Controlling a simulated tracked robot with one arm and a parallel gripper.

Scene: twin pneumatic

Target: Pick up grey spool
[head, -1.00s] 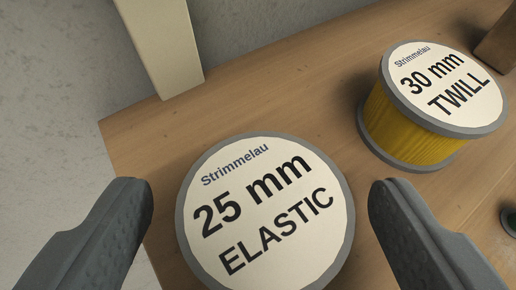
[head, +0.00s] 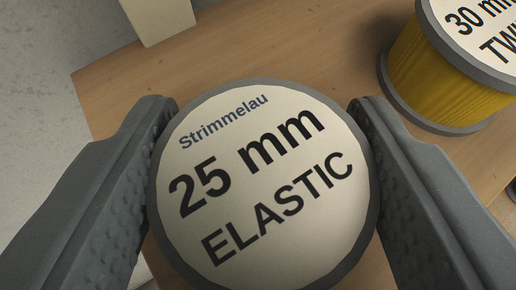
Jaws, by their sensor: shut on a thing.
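A grey-rimmed spool (head: 265,190) with a cream label reading "Strimmelau 25 mm ELASTIC" fills the middle of the head view, seen from its labelled end. My gripper (head: 265,130) is shut on it, with one textured dark grey finger against each side of the rim. The spool's side and lower end are hidden below its label face, so I cannot tell whether it is touching the shelf.
A yellow spool (head: 435,80) labelled "30 mm TWILL" stands close by at the upper right, just beyond my right finger. A pale post (head: 155,15) rises at the top left of the wooden shelf (head: 250,55). A grey wall or floor lies past its left edge.

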